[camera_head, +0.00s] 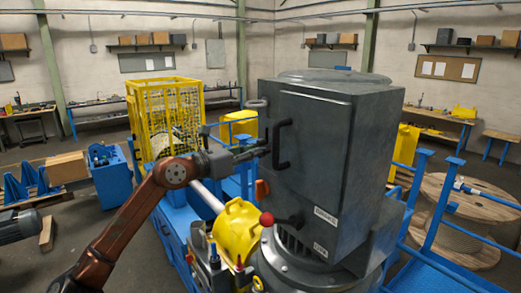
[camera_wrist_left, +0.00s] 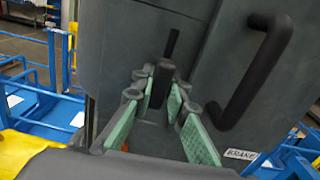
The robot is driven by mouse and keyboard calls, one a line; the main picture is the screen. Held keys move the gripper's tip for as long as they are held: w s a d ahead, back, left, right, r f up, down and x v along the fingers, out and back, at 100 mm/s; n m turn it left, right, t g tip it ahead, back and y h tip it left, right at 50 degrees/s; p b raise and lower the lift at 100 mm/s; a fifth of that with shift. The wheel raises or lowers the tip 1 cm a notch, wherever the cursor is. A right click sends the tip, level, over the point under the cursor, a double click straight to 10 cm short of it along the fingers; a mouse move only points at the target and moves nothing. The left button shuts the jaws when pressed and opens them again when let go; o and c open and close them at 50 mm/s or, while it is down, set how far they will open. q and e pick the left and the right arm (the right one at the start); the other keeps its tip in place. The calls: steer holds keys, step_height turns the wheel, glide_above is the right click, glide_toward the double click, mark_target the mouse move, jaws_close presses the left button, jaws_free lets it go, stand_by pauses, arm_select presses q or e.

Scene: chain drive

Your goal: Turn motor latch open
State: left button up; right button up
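The motor is a tall dark grey housing (camera_head: 330,150) with a black bar handle (camera_head: 283,145) on its front; the handle also shows in the left wrist view (camera_wrist_left: 258,75). A small black latch lever (camera_wrist_left: 161,85) sits on the housing left of that handle in the left wrist view. My left gripper (camera_head: 256,149) reaches the housing from the left. In the wrist view its green-padded fingers (camera_wrist_left: 161,92) are apart, one on each side of the latch; contact is not clear. In the head view the latch is hard to make out. My right gripper is not in view.
A red-knobbed lever (camera_head: 267,219) and an orange switch (camera_head: 262,189) are below the gripper. A yellow drum-like part (camera_head: 238,229) stands in front of the motor. A yellow mesh cage (camera_head: 172,115) is behind my left arm. Blue rails (camera_head: 436,205) run along the right.

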arm_select(q)
steer(key=o, duration=0.4)
steer(key=v, duration=1.2)
steer(key=shift+a, duration=0.1)
steer(key=shift+f, duration=0.1)
